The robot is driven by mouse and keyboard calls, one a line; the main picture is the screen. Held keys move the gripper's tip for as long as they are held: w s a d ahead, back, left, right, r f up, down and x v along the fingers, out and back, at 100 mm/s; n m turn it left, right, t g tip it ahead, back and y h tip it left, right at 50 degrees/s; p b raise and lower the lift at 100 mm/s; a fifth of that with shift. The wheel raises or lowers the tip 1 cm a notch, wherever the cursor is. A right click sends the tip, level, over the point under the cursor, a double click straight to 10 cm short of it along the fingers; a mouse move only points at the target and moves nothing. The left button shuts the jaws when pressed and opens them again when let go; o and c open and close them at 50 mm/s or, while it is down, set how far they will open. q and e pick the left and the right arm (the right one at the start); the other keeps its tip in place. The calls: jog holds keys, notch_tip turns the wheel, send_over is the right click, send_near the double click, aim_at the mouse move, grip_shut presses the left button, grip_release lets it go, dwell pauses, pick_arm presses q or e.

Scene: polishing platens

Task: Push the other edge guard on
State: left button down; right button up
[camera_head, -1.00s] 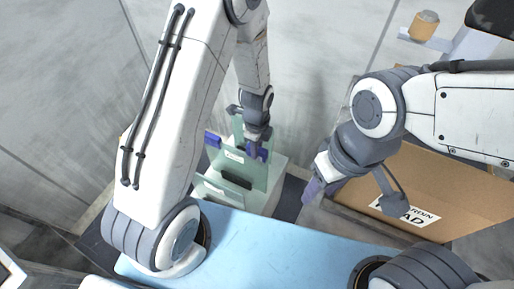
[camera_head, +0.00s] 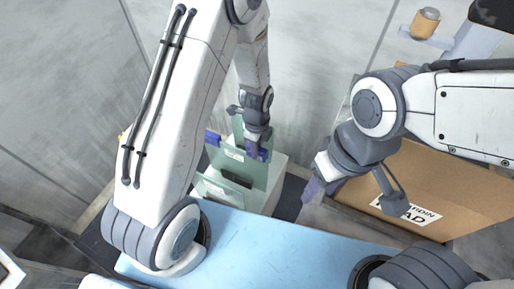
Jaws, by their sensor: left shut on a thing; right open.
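A greenish glass panel (camera_head: 232,167) with a small white label stands upright in a pale stand (camera_head: 276,178). One blue edge guard (camera_head: 212,138) sits at the panel's upper left edge. Another blue edge guard (camera_head: 265,154) is at the panel's right edge, at my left gripper (camera_head: 255,151). My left gripper reaches down from above and is shut on this guard, partly hiding it. I cannot tell how far the guard sits over the glass. My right gripper (camera_head: 310,190) is open and empty, to the right of the stand and apart from it.
A second greenish panel (camera_head: 213,190) with a label stands nearer in the stand. A cardboard box (camera_head: 455,190) is on the right, close to my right arm. A light blue surface (camera_head: 270,243) lies in front. A tan cylinder (camera_head: 425,22) sits at the upper right.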

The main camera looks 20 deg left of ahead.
pick_arm(q)
jog(key=shift+f+b, duration=0.85)
jog(key=shift+f, duration=0.7)
dwell(1.2)
dwell(0.3)
jog(key=c, duration=0.6)
grip_release()
jog(key=shift+r, duration=0.1)
notch_tip(320, 180, up, 10)
jog(key=shift+r, duration=0.2)
